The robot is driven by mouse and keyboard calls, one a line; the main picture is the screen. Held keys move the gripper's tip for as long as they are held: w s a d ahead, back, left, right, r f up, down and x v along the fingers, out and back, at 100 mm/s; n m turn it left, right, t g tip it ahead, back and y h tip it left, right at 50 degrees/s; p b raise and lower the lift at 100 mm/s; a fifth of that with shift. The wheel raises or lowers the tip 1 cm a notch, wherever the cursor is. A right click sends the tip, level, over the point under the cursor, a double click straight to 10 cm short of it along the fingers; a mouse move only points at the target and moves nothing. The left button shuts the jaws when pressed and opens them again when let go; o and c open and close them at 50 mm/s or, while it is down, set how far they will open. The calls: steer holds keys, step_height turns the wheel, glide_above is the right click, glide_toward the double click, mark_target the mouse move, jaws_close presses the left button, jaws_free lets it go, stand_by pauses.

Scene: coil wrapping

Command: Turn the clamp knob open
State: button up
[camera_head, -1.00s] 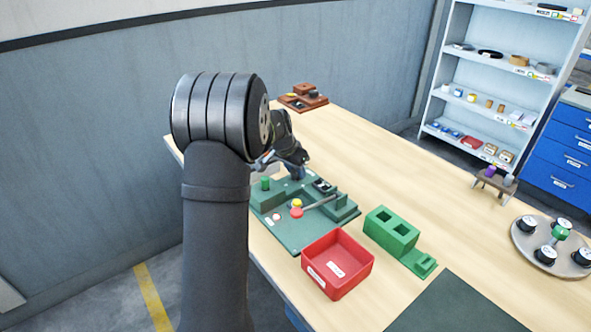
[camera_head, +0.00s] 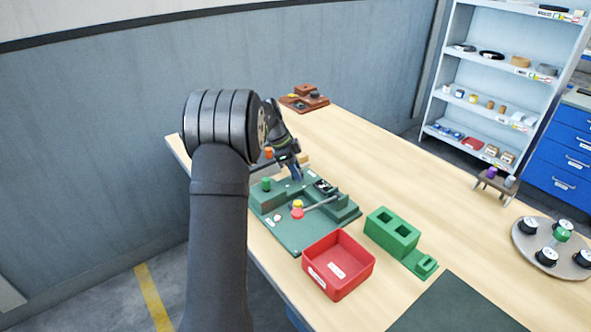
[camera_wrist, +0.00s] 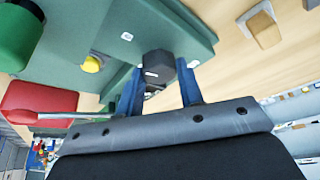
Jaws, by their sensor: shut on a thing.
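The clamp knob (camera_wrist: 158,68) is dark and faceted, with a small white mark, at the edge of the green fixture (camera_wrist: 185,22) in the wrist view. My gripper (camera_wrist: 160,90) has its blue fingers on either side of the knob, shut on it. In the head view, my gripper (camera_head: 298,178) reaches down at the back edge of the green fixture (camera_head: 300,235), and the knob cannot be made out there.
A red bin (camera_head: 340,265) stands in front of the fixture, with a green block with square holes (camera_head: 391,232) to its right. A brown fixture (camera_head: 304,98) is at the far end. The round tray (camera_head: 575,268) is far right. The table's middle right is mostly clear.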

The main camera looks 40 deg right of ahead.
steer(key=shift+m+y, duration=0.3)
steer(key=shift+m, duration=0.5)
steer(key=shift+g, duration=0.3)
steer(key=o, duration=1)
steer(key=v, duration=1.7)
steer(key=shift+r, duration=0.25)
